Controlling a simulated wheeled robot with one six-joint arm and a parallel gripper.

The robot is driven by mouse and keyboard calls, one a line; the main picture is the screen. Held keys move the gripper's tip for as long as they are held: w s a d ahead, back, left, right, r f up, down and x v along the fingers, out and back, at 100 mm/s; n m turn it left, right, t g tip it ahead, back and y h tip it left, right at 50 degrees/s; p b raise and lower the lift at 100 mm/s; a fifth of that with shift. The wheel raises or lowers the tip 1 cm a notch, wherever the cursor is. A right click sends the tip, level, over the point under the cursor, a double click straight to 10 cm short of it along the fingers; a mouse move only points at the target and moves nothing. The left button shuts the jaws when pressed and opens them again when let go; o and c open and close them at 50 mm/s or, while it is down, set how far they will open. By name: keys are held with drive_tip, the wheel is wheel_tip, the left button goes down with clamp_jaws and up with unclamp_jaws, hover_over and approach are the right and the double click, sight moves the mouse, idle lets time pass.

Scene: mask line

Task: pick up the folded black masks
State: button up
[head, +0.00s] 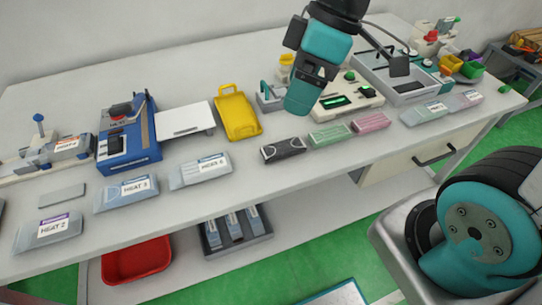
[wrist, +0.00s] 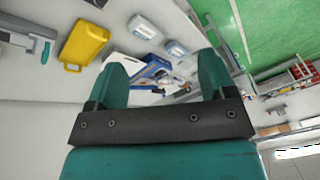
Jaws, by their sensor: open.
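The folded black masks (head: 283,150) lie as a small flat dark bundle near the front edge of the white table, in the middle of the head view. My gripper (head: 298,108) hangs over the table, just above and slightly right of them in the picture, apart from them. In the wrist view my gripper (wrist: 160,68) has its two teal fingers wide apart with nothing held between them. I cannot make out the black masks in the wrist view.
Green folded masks (head: 330,135) and pink folded masks (head: 371,122) lie to the right of the black ones. A HEAT 4 pouch (head: 200,171) lies to the left. A yellow tray (head: 237,116) and a machine with green lights (head: 345,99) stand behind.

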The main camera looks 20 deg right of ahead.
drive_tip(key=w+d+f+n+b, duration=0.2)
drive_tip(key=w+d+f+n, duration=0.5)
drive_tip(key=w, duration=0.3)
hover_over(279, 148)
drive_tip(key=d, duration=0.2)
drive_tip(key=shift+m, duration=0.3)
wheel_tip(279, 148, down, 12)
drive_tip(key=shift+r+p, duration=0.2)
drive_tip(key=shift+p, duration=0.1)
drive_tip(key=p+x, duration=0.1)
drive_tip(key=x, duration=0.5)
drive_tip(key=shift+d, duration=0.2)
drive_tip(key=shift+f, duration=0.1)
drive_tip(key=shift+f+b, duration=0.25)
drive_tip(key=shift+b, duration=0.05)
drive_tip(key=c, duration=1)
